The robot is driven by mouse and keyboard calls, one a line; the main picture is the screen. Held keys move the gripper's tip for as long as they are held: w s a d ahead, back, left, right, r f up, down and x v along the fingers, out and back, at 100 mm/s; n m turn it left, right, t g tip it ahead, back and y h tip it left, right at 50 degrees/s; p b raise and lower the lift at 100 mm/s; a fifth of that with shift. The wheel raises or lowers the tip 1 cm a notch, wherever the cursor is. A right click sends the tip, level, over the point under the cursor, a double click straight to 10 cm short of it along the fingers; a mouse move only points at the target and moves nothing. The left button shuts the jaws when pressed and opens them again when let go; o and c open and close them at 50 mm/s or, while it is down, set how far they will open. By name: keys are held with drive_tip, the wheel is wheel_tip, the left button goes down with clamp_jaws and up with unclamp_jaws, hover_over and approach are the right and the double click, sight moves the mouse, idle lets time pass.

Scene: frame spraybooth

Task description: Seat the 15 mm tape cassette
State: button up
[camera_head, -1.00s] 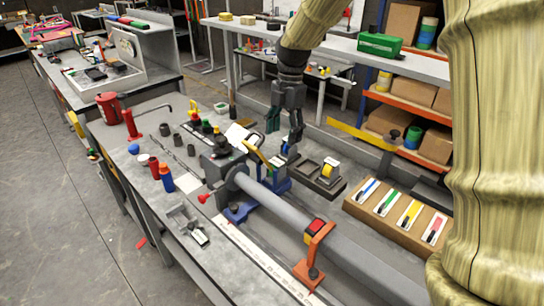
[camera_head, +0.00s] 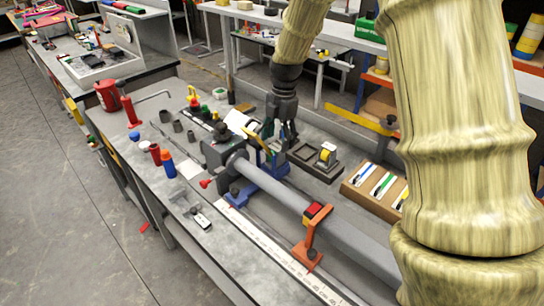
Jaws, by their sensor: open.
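A small cassette with a yellow roll and pale casing (camera_head: 327,153) stands at the right end of a dark tray (camera_head: 304,153) on the bench. The tray's left part looks empty. I cannot read a width on the cassette. My gripper (camera_head: 280,139) points down, left of the tray, just behind a blue bracket with a yellow strip (camera_head: 265,158) beside the grey tube's head. It is open, and I see nothing held in it. Its fingertips are partly hidden among the bracket parts, so I cannot tell whether they touch anything.
A long grey tube (camera_head: 350,235) with an orange clamp (camera_head: 306,250) crosses the bench. A cardboard box with coloured labelled items (camera_head: 365,199) stands right of the tray. My arm blocks the right side.

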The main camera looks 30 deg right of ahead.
drive_tip(key=shift+w+f, duration=0.2)
drive_tip(key=shift+f, duration=0.9)
drive_tip(key=shift+a+f, duration=0.15)
drive_tip(key=shift+f, duration=0.2)
drive_tip(key=shift+s+r, duration=0.1)
drive_tip(key=shift+s, duration=0.05)
drive_tip(key=c, duration=0.5)
clamp_jaws()
